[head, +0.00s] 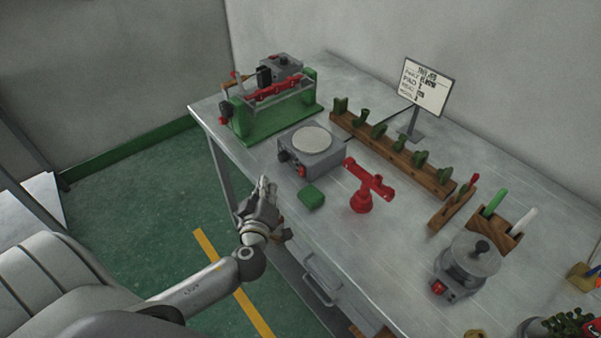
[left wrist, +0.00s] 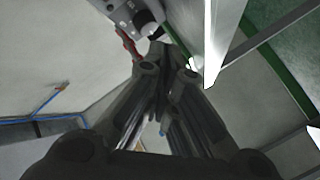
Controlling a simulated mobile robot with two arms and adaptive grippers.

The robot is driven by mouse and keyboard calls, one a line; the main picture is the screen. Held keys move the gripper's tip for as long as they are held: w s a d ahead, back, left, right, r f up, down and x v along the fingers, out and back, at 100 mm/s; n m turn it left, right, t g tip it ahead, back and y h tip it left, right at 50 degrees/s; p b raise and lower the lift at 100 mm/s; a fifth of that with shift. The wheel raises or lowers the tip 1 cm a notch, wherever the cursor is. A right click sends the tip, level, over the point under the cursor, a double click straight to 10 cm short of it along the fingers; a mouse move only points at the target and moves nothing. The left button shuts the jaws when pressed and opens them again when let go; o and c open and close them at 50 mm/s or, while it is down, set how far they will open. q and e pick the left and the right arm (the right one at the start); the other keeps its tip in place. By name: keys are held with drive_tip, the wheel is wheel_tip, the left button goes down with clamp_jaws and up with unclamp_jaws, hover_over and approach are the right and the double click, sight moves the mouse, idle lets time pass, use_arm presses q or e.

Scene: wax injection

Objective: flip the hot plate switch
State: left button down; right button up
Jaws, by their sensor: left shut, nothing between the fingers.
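The hot plate (head: 322,158) is a grey box with a round pale top, standing near the table's left front edge. Its front face bears a dark knob (head: 283,156) and a red switch (head: 302,171). Whether the switch is on or off is too small to tell. My left gripper (head: 266,182) is shut and empty, in front of the table edge, below and left of the hot plate and apart from it. In the left wrist view its closed fingers (left wrist: 160,52) point at a grey device with a black knob at the top. My right gripper is out of view.
A green pad (head: 311,197) and a red stand (head: 361,198) lie near the hot plate. A green-framed rig (head: 268,125) stands behind it to the left. A wooden rack (head: 400,155) runs along the back. A lidded pot (head: 467,262) stands at right. The floor before the table is clear.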

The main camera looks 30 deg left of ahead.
sight(302, 171)
use_arm(q)
drive_tip(key=w, duration=0.1)
drive_tip(key=w+d, duration=0.1)
drive_tip(key=w, duration=0.1)
drive_tip(key=shift+w+d+f, duration=0.1)
drive_tip(key=shift+w+d, duration=0.15)
drive_tip(key=shift+w, duration=0.1)
drive_tip(key=shift+w+d+f+b, duration=0.2)
drive_tip(key=shift+w+f+b, duration=0.1)
drive_tip(key=shift+w+f, duration=0.1)
drive_tip(key=shift+w+d+r+b, duration=0.1)
drive_tip(key=shift+w+d+b, duration=0.1)
drive_tip(key=shift+w, duration=0.2)
drive_tip(key=shift+w+d+r+b, duration=0.1)
drive_tip(key=shift+w+b, duration=0.05)
drive_tip(key=shift+w, duration=0.2)
drive_tip(key=shift+f, duration=0.1)
drive_tip(key=shift+w+d+f+b, duration=0.1)
drive_tip(key=shift+w+b, duration=0.2)
drive_tip(key=shift+b, duration=0.2)
drive_tip(key=shift+w, duration=0.1)
drive_tip(key=shift+w+d+b, duration=0.2)
drive_tip(key=shift+w+b, duration=0.05)
drive_tip(key=shift+b, duration=0.15)
idle(0.3)
drive_tip(key=shift+s+a, duration=0.1)
drive_tip(key=shift+s, duration=0.05)
idle(0.3)
